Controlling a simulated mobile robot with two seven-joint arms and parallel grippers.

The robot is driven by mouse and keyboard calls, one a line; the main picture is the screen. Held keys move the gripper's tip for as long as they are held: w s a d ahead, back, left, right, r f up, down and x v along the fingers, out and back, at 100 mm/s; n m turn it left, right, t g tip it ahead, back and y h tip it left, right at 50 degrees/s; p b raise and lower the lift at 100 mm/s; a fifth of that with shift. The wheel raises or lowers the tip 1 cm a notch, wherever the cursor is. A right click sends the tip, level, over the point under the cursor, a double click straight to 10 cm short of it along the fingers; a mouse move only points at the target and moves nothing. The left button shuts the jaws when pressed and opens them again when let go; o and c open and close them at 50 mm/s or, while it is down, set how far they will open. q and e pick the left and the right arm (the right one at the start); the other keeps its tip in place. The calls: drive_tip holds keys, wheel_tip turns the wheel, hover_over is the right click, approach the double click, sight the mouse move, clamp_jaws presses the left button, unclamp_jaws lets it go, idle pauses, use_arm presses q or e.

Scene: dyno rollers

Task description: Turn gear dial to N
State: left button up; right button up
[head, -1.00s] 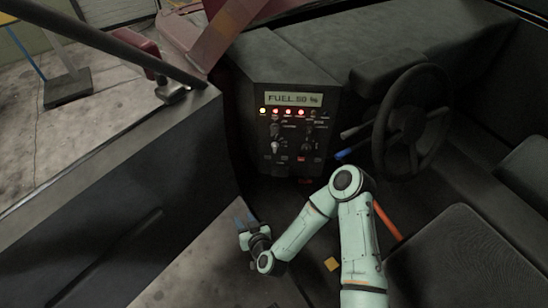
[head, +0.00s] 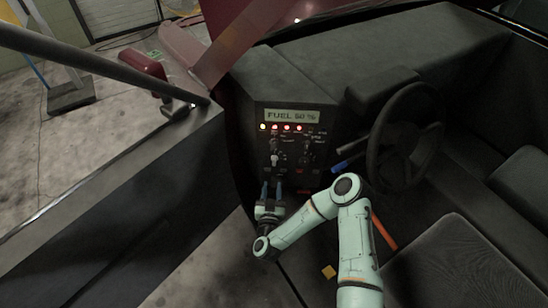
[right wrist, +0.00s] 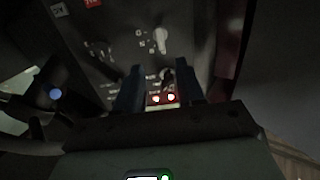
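The dark control panel (head: 292,150) carries several small dials below a lit "FUEL 50 %" display. A left column dial (head: 274,158) has a pale pointer, and other dials sit to its right. My left gripper is out of view.
A steering wheel (head: 403,130) and a blue-tipped lever (head: 342,166) stand right of the panel. An orange lever (head: 384,232) is beside my arm. A dark side wall (head: 130,190) bounds the left, and a seat (head: 450,260) fills the lower right.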

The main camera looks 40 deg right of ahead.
sight(274, 163)
drive_tip(key=p+x, duration=0.1)
drive_tip(key=x, duration=1)
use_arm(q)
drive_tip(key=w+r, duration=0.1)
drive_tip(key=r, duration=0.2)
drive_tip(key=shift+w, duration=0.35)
use_arm(e)
clamp_jaws()
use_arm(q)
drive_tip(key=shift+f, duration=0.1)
